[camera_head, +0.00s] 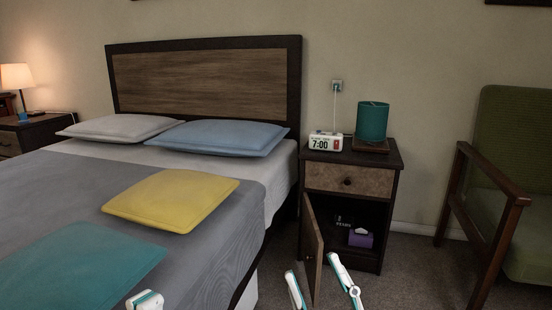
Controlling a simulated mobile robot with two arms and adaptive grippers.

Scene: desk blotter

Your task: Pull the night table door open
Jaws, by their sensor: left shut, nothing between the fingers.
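The night table (397,162) stands right of the bed. Its wooden door (313,249) is hinged on the left and stands swung out toward me, so the dark compartment (375,216) shows. My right gripper (310,265) is at the bottom of the view with its fingers spread, one on each side of the door in the picture. I cannot tell whether either finger touches the door. My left gripper (146,300) is shut and empty at the bottom edge, in front of the teal cushion on the bed; most of it is cut off.
A purple box (361,238) and a dark box sit inside the compartment. A clock (325,143) and a teal lamp (372,122) stand on top. The bed (205,268) closes off the left; a green armchair (515,170) stands at right. Carpet lies between.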

